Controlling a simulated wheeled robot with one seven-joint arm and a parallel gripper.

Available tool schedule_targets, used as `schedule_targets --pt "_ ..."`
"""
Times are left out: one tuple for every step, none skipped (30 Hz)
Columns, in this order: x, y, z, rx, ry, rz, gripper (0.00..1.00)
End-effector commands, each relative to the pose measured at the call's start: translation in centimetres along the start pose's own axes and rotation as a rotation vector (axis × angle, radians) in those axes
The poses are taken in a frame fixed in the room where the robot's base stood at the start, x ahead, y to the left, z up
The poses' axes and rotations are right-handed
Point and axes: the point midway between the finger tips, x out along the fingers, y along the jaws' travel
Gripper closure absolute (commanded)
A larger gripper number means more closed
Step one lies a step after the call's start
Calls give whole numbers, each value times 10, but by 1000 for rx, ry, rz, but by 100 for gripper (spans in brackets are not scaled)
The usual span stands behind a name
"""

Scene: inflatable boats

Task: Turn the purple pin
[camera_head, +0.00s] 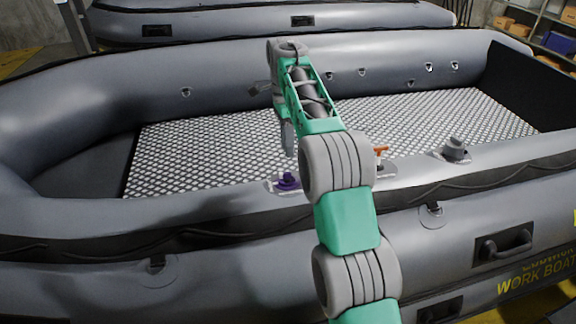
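The purple pin (288,182) stands on a small light patch on the near grey tube of the inflatable boat. My green and grey arm reaches up over the near tube and bends down at its far end. My gripper (287,140) hangs above the purple pin, apart from it in the picture, and is partly hidden behind my arm. Its fingers are small and seen edge-on, so I cannot tell whether they are open or shut.
An orange pin (380,152) stands on the same tube, just right of my arm. A grey valve cap (454,150) is farther right. A black handle (504,245) is on the boat's outer side. The patterned boat floor (200,150) looks clear.

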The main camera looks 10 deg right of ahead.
Motion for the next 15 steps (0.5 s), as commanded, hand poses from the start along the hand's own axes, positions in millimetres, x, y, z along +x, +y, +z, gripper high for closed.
schedule_targets --pt "2 -2 0 12 0 5 67" --pt "4 -2 0 17 0 7 67" --pt "7 -2 0 20 0 8 67" --pt "10 -2 0 21 0 8 67" --pt "14 -2 0 20 0 9 67" --pt "20 -2 0 20 0 10 67" --pt "26 -1 0 19 0 10 67" --pt "31 -1 0 19 0 9 67" --pt "32 -2 2 18 -3 7 67" --pt "34 -2 2 18 -4 6 67" --pt "37 -2 2 18 -5 6 67" --pt "42 -2 2 17 -5 6 67" --pt "45 -2 2 16 -4 6 67" --pt "48 -2 2 17 -3 6 67" --pt "52 -1 2 17 -2 7 67"
